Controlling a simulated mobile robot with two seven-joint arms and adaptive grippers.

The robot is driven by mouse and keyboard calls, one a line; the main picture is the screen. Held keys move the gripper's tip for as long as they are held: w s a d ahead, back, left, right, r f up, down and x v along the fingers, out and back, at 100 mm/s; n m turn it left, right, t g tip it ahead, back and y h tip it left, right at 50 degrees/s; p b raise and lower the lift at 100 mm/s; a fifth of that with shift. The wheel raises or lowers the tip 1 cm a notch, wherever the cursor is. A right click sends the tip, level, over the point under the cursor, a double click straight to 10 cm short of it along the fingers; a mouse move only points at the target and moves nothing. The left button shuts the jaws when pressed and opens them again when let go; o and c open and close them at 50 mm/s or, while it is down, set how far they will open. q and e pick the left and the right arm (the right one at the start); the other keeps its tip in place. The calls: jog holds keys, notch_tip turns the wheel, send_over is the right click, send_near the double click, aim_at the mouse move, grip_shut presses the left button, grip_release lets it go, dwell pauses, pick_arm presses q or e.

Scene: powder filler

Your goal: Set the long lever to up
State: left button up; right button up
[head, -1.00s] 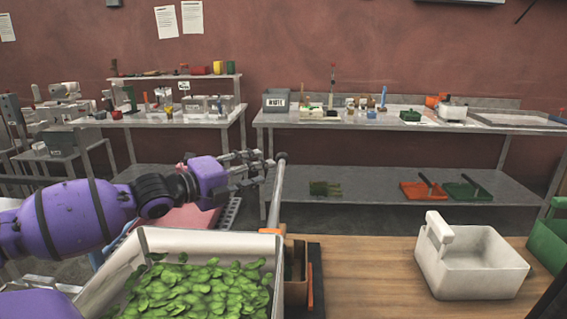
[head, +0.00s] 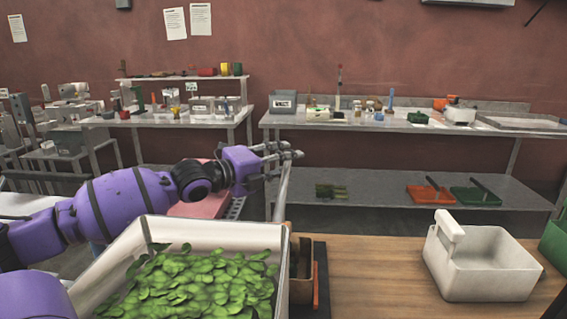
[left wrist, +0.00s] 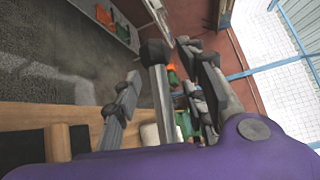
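The long lever (head: 282,192) is a grey rod standing steeply beside the tray of green leaves in the head view. Its upper end is hidden behind my left gripper (head: 282,156). In the left wrist view the lever (left wrist: 160,103) shows as a grey bar with a dark knob at its end. It lies between the spread fingers of my left gripper (left wrist: 163,95), with a gap visible on the left side. Contact with the fingers on the right side cannot be told. My left gripper is open. My right gripper is in neither view.
A white-walled tray (head: 105,262) of green leaves (head: 200,285) is just below my left arm. A wooden worktop (head: 375,265) carries a white bin (head: 485,268) on the right. A metal bench (head: 400,123) with small items stands behind. The worktop between tray and bin is mostly clear.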

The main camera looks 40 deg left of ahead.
pick_arm(q)
grip_shut()
jog(key=shift+s, duration=0.15)
jog(key=shift+r, duration=0.15)
jog(key=shift+r, duration=0.15)
